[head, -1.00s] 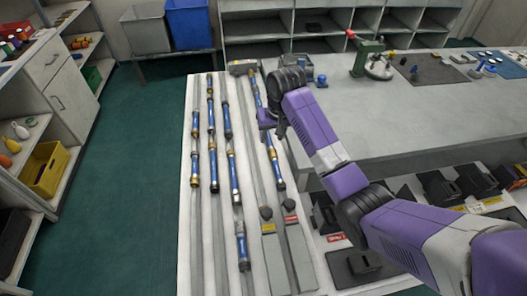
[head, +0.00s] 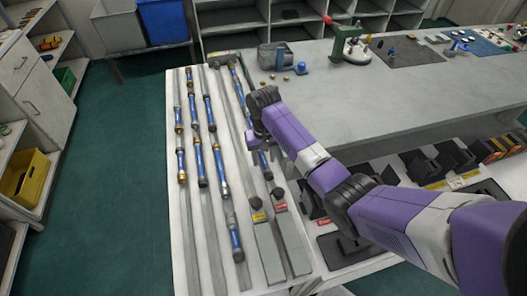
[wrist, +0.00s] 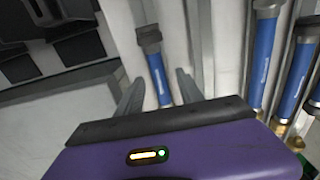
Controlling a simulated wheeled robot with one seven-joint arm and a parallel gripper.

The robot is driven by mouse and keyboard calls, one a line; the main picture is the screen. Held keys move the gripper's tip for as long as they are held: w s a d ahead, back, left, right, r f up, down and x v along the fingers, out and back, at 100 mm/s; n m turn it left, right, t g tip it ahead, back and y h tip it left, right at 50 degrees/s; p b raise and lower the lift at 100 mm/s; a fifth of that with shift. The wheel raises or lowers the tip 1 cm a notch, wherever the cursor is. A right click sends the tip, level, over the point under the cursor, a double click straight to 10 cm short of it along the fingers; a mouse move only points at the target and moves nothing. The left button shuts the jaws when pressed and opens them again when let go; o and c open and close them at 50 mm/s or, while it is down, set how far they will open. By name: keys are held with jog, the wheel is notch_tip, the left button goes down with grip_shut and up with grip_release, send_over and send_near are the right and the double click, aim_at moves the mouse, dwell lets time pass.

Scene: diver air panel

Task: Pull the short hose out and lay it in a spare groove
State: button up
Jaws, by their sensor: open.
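Several blue hoses lie in long parallel grooves of a pale board (head: 182,235); one is a blue hose (head: 208,110) in a groove left of my arm. My gripper (head: 257,136) is over the rightmost hose row, and hides part of it. Blue hose shows there beyond the gripper (head: 236,82) and on its near side (head: 264,160). In the wrist view my open fingers (wrist: 158,92) stand on either side of a blue hose (wrist: 159,78), which has a dark end fitting (wrist: 149,38). I cannot tell whether the fingers touch it, nor which hose is the short one.
Two grey blocks with dark knobs (head: 268,250) stand at the board's near right. A grey workbench (head: 400,95) lies right, with a green device (head: 344,42) and a grey container (head: 275,56). Black trays fill the shelf below. Open green floor (head: 110,150) lies left.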

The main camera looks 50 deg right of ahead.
jog(key=shift+f, duration=0.1)
grip_shut()
dwell(1.4)
